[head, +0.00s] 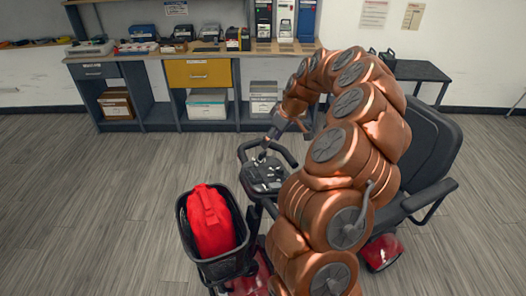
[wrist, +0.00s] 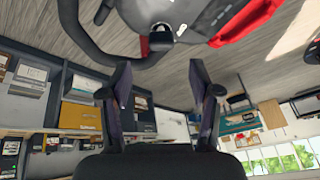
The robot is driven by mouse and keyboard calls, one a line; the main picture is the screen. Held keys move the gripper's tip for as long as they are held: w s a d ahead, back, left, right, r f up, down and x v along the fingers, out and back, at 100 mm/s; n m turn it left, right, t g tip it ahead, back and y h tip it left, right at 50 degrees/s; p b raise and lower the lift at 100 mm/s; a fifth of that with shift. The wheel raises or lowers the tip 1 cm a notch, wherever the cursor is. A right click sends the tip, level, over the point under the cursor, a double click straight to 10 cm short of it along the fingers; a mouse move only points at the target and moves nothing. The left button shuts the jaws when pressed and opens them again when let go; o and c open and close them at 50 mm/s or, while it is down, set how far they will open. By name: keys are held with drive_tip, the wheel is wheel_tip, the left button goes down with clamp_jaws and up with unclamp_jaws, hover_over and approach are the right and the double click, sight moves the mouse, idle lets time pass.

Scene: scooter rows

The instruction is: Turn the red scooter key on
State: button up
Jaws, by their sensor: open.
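The red scooter (head: 380,251) stands in front of me, with its dark seat at right, partly hidden behind my copper arm. Its handlebar and console (head: 262,172) face up in the head view. My gripper (head: 268,148) is just above the console's far side. In the wrist view my gripper (wrist: 160,68) is open and empty, its two dark fingers apart. Beyond the fingertips, at the top of that view, a small round silver-rimmed part (wrist: 160,33), perhaps the key switch, sits on the console's edge between the fingers, apart from them. I cannot make out the key itself.
A black basket (head: 243,262) with a red bag (head: 210,222) is on the scooter's front. A workbench (head: 150,57) with boxes and devices stands along the back wall. A small dark table (head: 420,71) stands behind the seat. The floor at left is clear.

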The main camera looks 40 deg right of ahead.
sight(263, 152)
drive_tip(key=shift+p+x, duration=1.45)
drive_tip(key=shift+x, duration=2.3)
drive_tip(key=shift+c, duration=0.4)
drive_tip(key=c, duration=1.1)
